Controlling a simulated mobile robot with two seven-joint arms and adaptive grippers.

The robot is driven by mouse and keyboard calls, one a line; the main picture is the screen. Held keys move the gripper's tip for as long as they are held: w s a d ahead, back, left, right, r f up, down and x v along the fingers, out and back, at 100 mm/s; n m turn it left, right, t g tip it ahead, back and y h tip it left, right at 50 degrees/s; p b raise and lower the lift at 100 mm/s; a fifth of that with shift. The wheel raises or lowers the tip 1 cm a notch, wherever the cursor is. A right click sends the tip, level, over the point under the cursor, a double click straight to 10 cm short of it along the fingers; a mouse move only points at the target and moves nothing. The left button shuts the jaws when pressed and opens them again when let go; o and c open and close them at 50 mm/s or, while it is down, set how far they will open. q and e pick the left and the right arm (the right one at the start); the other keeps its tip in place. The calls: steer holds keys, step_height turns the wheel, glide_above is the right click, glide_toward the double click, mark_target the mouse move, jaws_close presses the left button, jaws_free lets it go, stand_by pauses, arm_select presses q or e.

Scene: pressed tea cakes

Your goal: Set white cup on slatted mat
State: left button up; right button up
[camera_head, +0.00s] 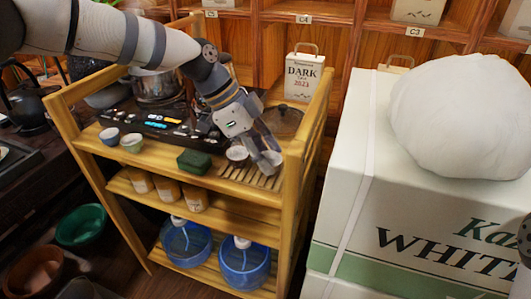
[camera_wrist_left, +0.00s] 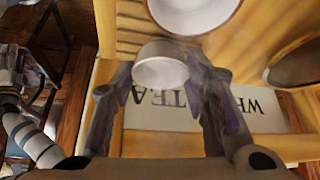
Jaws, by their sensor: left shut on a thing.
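A small white cup (camera_wrist_left: 160,66) is between the fingertips of my left gripper (camera_head: 264,160), which is shut on it. In the head view this cup (camera_head: 273,158) is partly hidden by the fingers. It appears over the right part of the slatted wooden mat (camera_head: 236,176); I cannot tell whether it touches the slats. A second white cup (camera_head: 237,154) stands on the mat just left of the gripper, and it also shows large at the top of the left wrist view (camera_wrist_left: 190,12).
A dark round lid or pan (camera_head: 284,122) lies behind the mat. A green block (camera_head: 194,162) and small cups (camera_head: 132,142) are to the left on the wooden shelf top (camera_head: 160,165). The shelf's right post (camera_head: 308,130) rises close to the gripper. A large white tea box (camera_head: 400,230) stands right.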

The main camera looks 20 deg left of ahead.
arm_select(q)
steer(key=shift+f, duration=0.25)
steer(key=o, duration=1.1)
steer(key=v, duration=1.2)
steer(key=shift+a+r+p, duration=0.1)
steer(key=shift+r+p, duration=0.15)
steer(key=shift+p, duration=0.05)
steer(key=shift+s, duration=0.1)
